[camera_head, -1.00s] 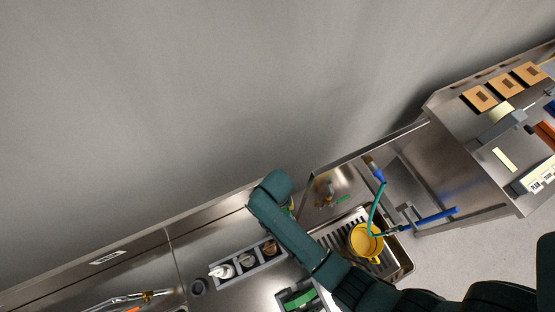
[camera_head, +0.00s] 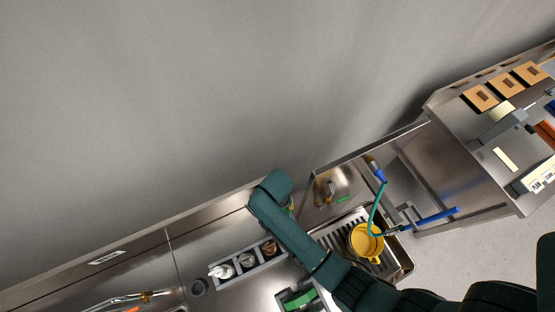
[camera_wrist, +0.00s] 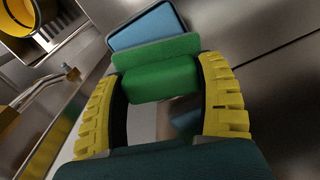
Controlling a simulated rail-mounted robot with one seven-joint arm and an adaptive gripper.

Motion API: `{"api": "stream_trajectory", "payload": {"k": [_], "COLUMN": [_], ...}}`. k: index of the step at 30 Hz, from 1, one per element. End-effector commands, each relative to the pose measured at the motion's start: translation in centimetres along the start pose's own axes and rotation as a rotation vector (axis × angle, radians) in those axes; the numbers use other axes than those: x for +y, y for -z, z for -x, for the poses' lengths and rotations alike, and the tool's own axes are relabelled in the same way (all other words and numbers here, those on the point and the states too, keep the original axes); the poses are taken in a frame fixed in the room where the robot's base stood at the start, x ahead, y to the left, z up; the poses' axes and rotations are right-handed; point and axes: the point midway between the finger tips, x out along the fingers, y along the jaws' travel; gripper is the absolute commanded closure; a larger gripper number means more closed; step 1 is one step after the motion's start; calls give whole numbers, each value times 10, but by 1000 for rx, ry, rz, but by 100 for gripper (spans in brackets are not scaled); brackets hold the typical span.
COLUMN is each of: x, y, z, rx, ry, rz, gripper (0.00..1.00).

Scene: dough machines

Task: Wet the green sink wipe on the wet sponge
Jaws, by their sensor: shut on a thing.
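In the wrist view my gripper (camera_wrist: 163,72) has its two yellow ribbed fingers on either side of the green sink wipe (camera_wrist: 160,80), closed on it. A second, thinner green face (camera_wrist: 156,50) shows just beyond; I cannot tell whether it is part of the wipe. A light blue, dark-edged block (camera_wrist: 146,27), which looks like the sponge, lies past it. Whether the wipe touches the blue block is unclear. In the head view my arm hides most of the gripper.
A grey caddy (camera_head: 248,262) with bottles sits left of my arm. A green object (camera_head: 300,299) lies below it. A tap (camera_wrist: 45,85) is at left in the wrist view.

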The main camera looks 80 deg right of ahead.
Motion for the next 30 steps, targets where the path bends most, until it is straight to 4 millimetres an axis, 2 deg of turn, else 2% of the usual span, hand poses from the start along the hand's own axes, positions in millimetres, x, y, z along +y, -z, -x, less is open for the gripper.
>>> {"api": "stream_trajectory", "payload": {"k": [30], "x": [0], "y": [0], "z": [-6], "rx": [0], "ry": [0], "rz": [0], "gripper": [56]}}
